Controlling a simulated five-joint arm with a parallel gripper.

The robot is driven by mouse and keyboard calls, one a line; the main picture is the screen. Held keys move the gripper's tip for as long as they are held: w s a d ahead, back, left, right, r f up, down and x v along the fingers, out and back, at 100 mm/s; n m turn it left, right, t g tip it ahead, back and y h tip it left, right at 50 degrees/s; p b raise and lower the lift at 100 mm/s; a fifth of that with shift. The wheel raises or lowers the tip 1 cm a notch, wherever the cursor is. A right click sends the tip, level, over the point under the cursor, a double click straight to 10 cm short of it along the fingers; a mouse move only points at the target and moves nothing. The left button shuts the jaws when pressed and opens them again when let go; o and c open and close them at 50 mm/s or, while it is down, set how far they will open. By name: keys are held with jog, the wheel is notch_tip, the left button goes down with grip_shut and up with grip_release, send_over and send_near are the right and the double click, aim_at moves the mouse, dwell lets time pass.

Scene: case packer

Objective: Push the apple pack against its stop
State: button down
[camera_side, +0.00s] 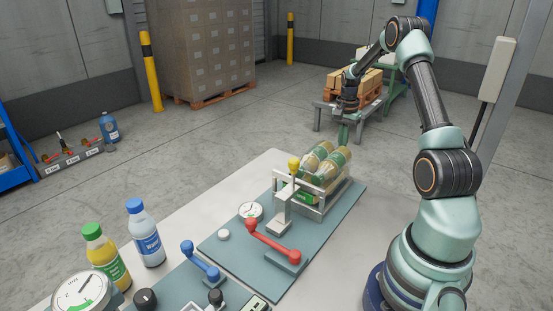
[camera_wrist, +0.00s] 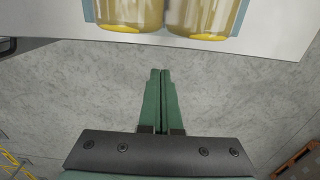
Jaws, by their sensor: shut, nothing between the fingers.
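The apple pack (camera_side: 326,164), yellowish bottles with green labels lying side by side, sits within a metal frame (camera_side: 322,210) on a blue-green plate. Two yellow bottle ends of the pack (camera_wrist: 203,18) show at the top of the wrist view. My gripper (camera_side: 343,140) points down just beyond the pack's far end. In the wrist view my gripper (camera_wrist: 161,72) is shut and empty, with a visible gap between its tips and the pack. I cannot tell whether the pack touches its stop.
A yellow-knobbed post (camera_side: 293,166) stands at the frame's near left. A red handle (camera_side: 272,243) and a blue handle (camera_side: 200,260) are nearer. A water bottle (camera_side: 145,233) and a juice bottle (camera_side: 105,257) stand at left. A bench with boxes (camera_side: 352,90) is behind.

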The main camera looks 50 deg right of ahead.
jog(key=a+f, duration=0.2)
jog(key=a, duration=0.1)
jog(key=shift+f, duration=0.1)
jog(key=shift+a, duration=0.5)
jog(key=shift+a, duration=0.1)
jog(key=shift+a, duration=1.95)
jog(key=shift+d, duration=0.1)
